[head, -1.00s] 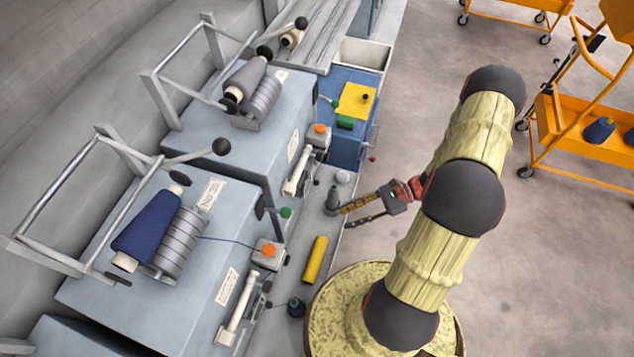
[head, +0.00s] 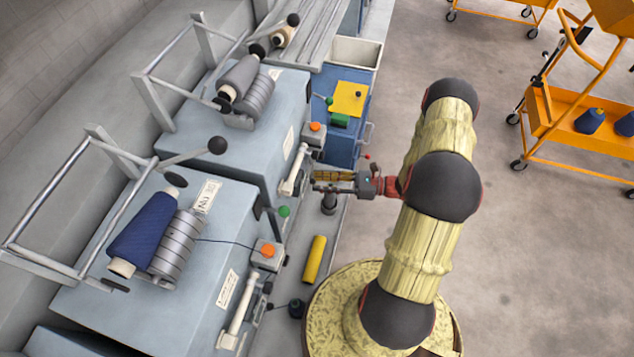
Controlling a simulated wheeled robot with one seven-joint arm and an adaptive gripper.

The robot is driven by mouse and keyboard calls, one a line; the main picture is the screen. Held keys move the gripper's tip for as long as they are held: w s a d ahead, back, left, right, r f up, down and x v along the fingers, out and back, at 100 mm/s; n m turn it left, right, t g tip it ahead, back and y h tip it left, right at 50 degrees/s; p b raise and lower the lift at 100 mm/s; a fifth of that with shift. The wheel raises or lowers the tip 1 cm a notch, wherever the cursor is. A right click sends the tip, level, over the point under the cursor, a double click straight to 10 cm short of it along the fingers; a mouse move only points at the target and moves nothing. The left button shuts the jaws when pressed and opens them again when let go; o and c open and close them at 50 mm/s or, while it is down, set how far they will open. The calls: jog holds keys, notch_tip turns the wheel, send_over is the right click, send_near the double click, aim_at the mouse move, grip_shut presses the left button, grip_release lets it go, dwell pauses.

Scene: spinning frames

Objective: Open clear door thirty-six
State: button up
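No clear door can be made out for certain; any see-through panel is too faint to tell. Two grey-blue spinning units stand at left, a near one (head: 190,285) and a far one (head: 228,140). The near unit's label (head: 208,195) is too small to read surely. Each unit has a white tubular part on its front, one on the far unit (head: 298,170) and one on the near unit (head: 237,311). My gripper (head: 316,182) appears open, its fingers pointing left, close to the far unit's white part. Contact cannot be told.
Orange knobs, green balls and black-tipped levers stick out from the units. Orange carts (head: 580,130) stand right; the floor between is clear.

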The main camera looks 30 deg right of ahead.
jog(key=shift+x, duration=0.9)
jog(key=shift+c, duration=1.4)
grip_shut()
